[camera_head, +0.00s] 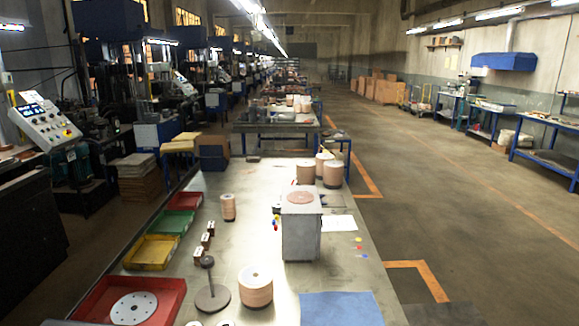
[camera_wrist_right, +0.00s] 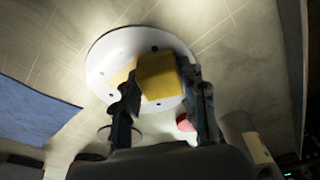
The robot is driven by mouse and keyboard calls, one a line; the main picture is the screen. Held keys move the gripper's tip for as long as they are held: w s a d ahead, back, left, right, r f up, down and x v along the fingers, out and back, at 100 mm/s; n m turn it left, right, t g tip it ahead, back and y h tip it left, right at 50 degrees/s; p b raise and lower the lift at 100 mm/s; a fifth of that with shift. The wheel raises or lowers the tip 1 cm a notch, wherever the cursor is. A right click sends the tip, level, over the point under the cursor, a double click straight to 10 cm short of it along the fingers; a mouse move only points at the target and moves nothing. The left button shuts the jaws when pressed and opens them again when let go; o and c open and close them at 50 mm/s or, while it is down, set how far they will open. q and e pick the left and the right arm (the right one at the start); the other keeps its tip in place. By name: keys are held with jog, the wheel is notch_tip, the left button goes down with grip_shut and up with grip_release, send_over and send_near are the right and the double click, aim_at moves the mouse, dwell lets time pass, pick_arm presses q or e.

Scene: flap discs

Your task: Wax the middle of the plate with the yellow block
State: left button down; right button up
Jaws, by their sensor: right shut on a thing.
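My right gripper (camera_wrist_right: 160,92) is shut on the yellow block (camera_wrist_right: 162,78) in the right wrist view, with a finger on each side of it. Behind the block is a round white plate (camera_wrist_right: 105,55) with small dark holes, lying on a grey surface. The block covers much of the plate's middle. I cannot tell whether block and plate touch. A yellow patch (camera_wrist_right: 122,76) shows just left of the block; I cannot tell what it is. In the head view another white plate with holes (camera_head: 126,303) lies in a red tray (camera_head: 172,288). Neither gripper shows in the head view.
The bench (camera_head: 205,285) carries a blue mat (camera_head: 340,309), also in the right wrist view (camera_wrist_right: 35,110). A grey stand (camera_head: 301,235), a disc stack (camera_head: 255,290), a spindle on a round base (camera_head: 212,298), and green (camera_head: 172,223) and yellow (camera_head: 150,253) trays stand around.

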jog(key=shift+w+d, duration=0.1)
jog(key=shift+w, duration=1.85)
jog(key=shift+s+f, duration=0.2)
jog(key=shift+s, duration=3.5)
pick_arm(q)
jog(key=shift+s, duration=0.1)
pick_arm(e)
jog(key=shift+w+r, duration=0.1)
jog(key=shift+w, duration=0.8)
jog(key=shift+w+r, duration=0.15)
jog(key=shift+w, duration=2.65)
jog(key=shift+r, duration=0.1)
notch_tip(320, 180, up, 7)
